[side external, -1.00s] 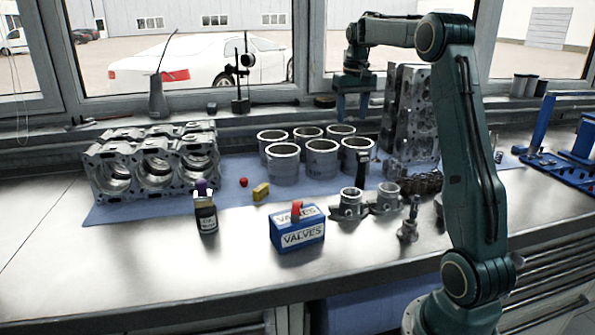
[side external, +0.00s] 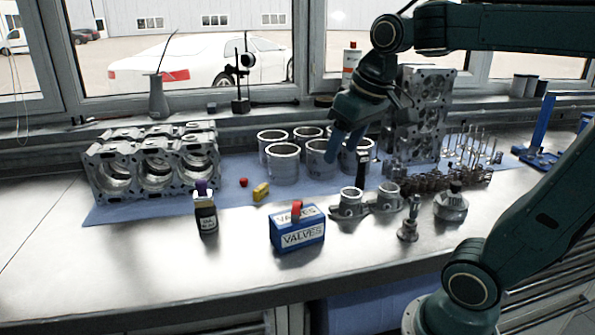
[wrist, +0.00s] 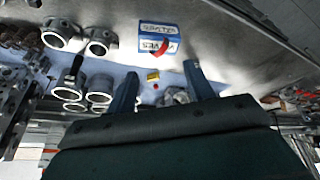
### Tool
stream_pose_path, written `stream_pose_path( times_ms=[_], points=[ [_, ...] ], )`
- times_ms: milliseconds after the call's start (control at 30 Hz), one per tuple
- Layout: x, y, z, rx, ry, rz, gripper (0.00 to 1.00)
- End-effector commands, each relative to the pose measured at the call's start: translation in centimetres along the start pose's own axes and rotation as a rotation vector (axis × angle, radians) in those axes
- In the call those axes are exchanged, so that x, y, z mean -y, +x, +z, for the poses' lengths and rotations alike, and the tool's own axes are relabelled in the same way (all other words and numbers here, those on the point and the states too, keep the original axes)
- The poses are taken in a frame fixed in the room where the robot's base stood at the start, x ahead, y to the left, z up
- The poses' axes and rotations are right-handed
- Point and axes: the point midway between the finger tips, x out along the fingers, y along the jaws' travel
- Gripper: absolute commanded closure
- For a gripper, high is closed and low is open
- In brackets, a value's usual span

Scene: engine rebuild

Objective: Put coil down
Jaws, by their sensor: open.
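A dark upright part (side external: 362,172), which looks like the coil, stands beside the front right cylinder liner, behind the metal housing with two round openings (side external: 350,204). It also shows in the wrist view (wrist: 73,74), left of my fingers. Its lower end is partly hidden, so I cannot tell what it rests on. My gripper (side external: 346,150) is in front of the liners, with its blue fingers pointing down. In the wrist view the fingers (wrist: 159,78) are spread apart with nothing between them held.
Several cylinder liners (side external: 283,165) stand on the blue mat (side external: 228,178). An engine block (side external: 155,165) is at left and a cylinder head (side external: 425,110) at right. A VALVES box (side external: 298,236), a dark bottle (side external: 206,218) and a yellow block (side external: 261,191) sit in front. The front left bench is clear.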

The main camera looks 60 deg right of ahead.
Motion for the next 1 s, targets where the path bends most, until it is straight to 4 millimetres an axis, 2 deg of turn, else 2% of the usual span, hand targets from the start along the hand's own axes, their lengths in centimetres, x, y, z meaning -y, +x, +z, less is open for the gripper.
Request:
stream_pose_path(
  times_ms=[33,200,400,600,1000],
  points=[
    [0.9,0.0,1.4,-0.019,-0.027,-0.012,0.48],
    [2.9,0.5,5.7,-0.07,-0.099,-0.049,0.48],
    [4.0,1.4,9.1,-0.11,-0.155,-0.082,0.48],
    [4.3,1.9,10.3,-0.123,-0.173,-0.094,0.48],
    [4.3,1.9,10.3,-0.123,-0.172,-0.094,0.48]
  ],
)
